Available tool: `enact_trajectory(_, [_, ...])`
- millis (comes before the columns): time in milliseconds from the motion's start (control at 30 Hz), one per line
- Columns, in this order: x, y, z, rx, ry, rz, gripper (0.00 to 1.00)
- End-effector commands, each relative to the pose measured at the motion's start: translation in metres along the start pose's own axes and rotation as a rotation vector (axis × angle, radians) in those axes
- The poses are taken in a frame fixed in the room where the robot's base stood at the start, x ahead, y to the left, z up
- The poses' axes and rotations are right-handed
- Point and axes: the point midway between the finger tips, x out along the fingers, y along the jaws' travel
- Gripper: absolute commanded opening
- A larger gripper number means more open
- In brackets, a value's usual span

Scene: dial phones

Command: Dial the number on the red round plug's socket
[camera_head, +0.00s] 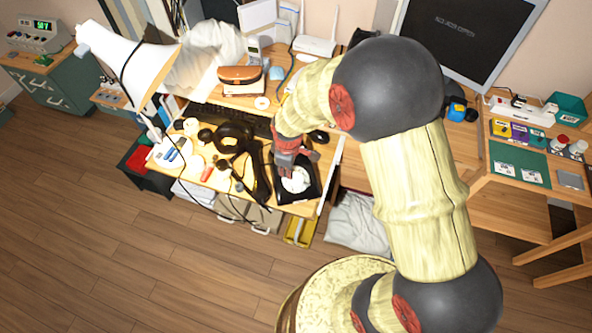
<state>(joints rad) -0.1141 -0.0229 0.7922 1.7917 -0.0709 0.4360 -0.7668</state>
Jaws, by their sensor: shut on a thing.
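My gripper (286,172) is over the right part of the cluttered desk, its fingers pointing down at a white round thing (299,182) on a black square base (309,194). The fingers are shut and appear to be on the white thing; the contact is small and partly hidden by the gripper. I cannot tell whether this is a phone dial. A white socket strip (522,110) lies on the right-hand desk, with dark plugs or switches on it. I cannot make out a red round plug or any number there.
A black keyboard (222,117), a dark headset-like thing (232,136) and several small round things crowd the desk. A white lamp (128,62) stands at the left. A brown case (241,75) and a white router (314,46) are behind.

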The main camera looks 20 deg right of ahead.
Motion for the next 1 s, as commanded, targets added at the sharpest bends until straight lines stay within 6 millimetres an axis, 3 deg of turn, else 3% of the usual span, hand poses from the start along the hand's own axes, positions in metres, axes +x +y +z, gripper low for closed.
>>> enact_trajectory(1000, [0.011, 0.002, -0.004, 0.000, -0.001, -0.001, 0.00])
